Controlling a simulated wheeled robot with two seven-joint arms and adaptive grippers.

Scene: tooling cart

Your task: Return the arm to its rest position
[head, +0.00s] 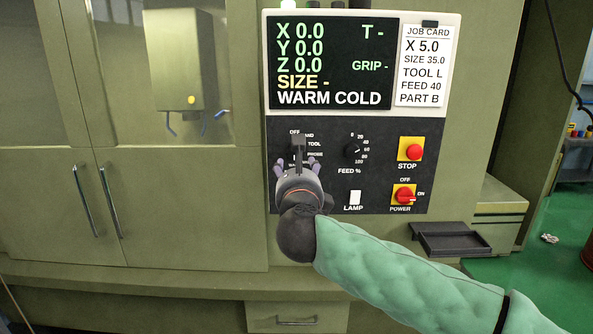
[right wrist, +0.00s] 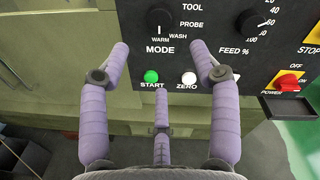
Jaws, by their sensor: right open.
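My right arm (head: 420,270), in a green padded sleeve, reaches in from the lower right of the head view. My right gripper (head: 297,165) is in front of the left part of the black control panel (head: 385,185). In the right wrist view the gripper (right wrist: 160,50) has its lilac fingers spread wide with nothing between them. The black MODE knob (right wrist: 159,17) is beyond the fingertips, its white mark pointing down toward WARM. The green START button (right wrist: 151,76) and white ZERO button (right wrist: 189,79) show between the fingers. My left gripper is not in view.
A screen (head: 330,62) above the panel reads zeros and WARM COLD, beside a job card (head: 424,65). The red STOP button (head: 414,152), POWER switch (head: 404,195) and a dark tray (head: 450,240) are to the right.

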